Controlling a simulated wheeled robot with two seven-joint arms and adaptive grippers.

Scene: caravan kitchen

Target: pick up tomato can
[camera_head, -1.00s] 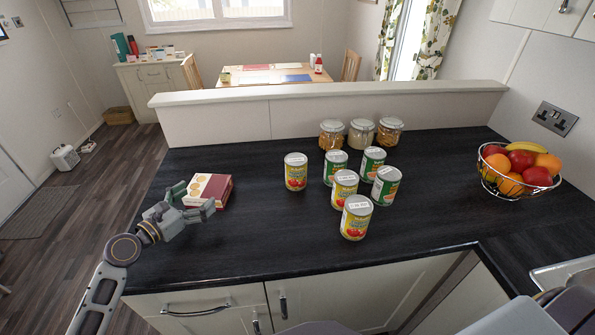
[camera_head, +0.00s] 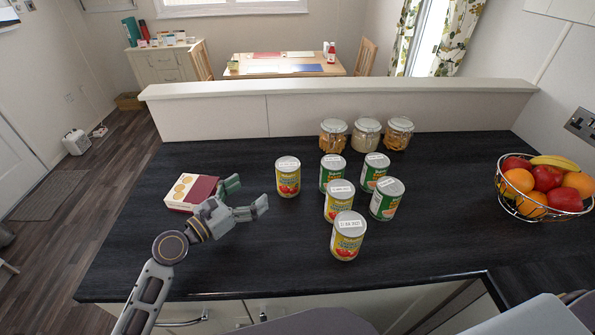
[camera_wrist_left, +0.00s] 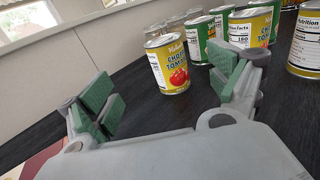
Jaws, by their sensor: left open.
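Several cans stand upright on the dark counter. A yellow tomato can (camera_head: 288,178) stands apart at the left of the group; in the left wrist view this tomato can (camera_wrist_left: 169,64) shows "chopped tomato" and a red tomato, ahead of and between the fingers. Two more yellow cans, the middle one (camera_head: 339,201) and the nearest one (camera_head: 347,237), stand to the right with green cans (camera_head: 384,199) beside them. My left gripper (camera_head: 247,196) is open and empty, to the left and front of the leftmost tomato can, its fingers towards it. My right gripper is not in view.
A red and cream box (camera_head: 190,191) lies behind and left of my left gripper. Glass jars (camera_head: 366,134) stand behind the cans by the low wall (camera_head: 220,116). A wire fruit bowl (camera_head: 541,211) is at the right. The front left counter is clear.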

